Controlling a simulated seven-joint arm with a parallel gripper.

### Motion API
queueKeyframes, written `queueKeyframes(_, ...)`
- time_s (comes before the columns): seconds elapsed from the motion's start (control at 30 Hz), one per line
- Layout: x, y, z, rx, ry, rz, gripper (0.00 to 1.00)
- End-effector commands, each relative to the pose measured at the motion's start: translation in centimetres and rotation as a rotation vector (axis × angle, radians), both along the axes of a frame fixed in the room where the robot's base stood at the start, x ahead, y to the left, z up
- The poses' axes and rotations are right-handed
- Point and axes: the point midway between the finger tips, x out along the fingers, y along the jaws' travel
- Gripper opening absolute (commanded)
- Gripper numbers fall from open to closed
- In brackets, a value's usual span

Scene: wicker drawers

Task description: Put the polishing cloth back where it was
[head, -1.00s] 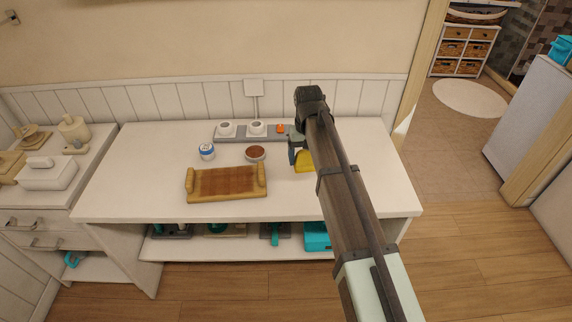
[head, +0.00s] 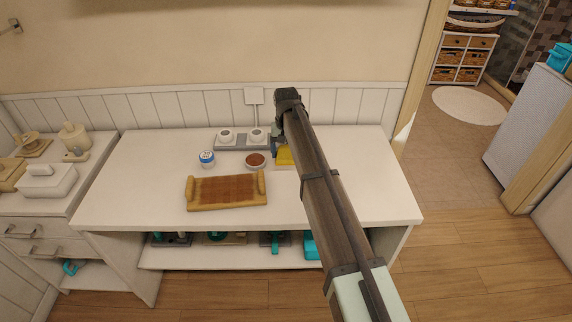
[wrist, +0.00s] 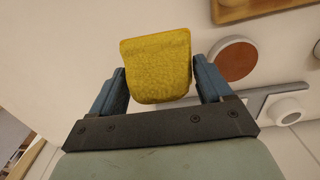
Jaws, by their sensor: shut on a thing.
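The yellow polishing cloth (wrist: 157,68) is a thick textured pad, seen between the two blue fingers of my gripper (wrist: 159,80) in the wrist view. My gripper is shut on it. In the head view the cloth (head: 285,157) shows as a yellow patch beside my arm, over the back right part of the white table (head: 340,190). My arm hides part of the cloth and most of my gripper (head: 277,148). I cannot tell whether the cloth touches the tabletop.
A grey tray (head: 243,147) with white cups stands at the back. A brown-topped bowl (head: 256,160) is just left of the cloth. A blue-and-white jar (head: 207,158) and a wooden tray (head: 227,204) are farther left. The tabletop's right side is clear.

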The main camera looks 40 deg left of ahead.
Motion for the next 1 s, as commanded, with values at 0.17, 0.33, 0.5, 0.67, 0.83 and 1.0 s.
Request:
queueKeyframes(0.17, 0.0, 0.0, -2.1, 0.000, 0.000, 0.001, 0.55)
queueKeyframes(0.33, 0.0, 0.0, -3.4, 0.000, 0.000, 0.001, 0.55)
queueKeyframes(0.5, 0.0, 0.0, -5.5, -0.001, 0.001, 0.001, 0.55)
queueKeyframes(0.67, 0.0, 0.0, -5.8, 0.001, -0.001, 0.001, 0.55)
queueKeyframes(0.83, 0.0, 0.0, -5.8, 0.001, -0.001, 0.001, 0.55)
queueKeyframes(1.0, 0.0, 0.0, -6.1, 0.001, -0.001, 0.001, 0.83)
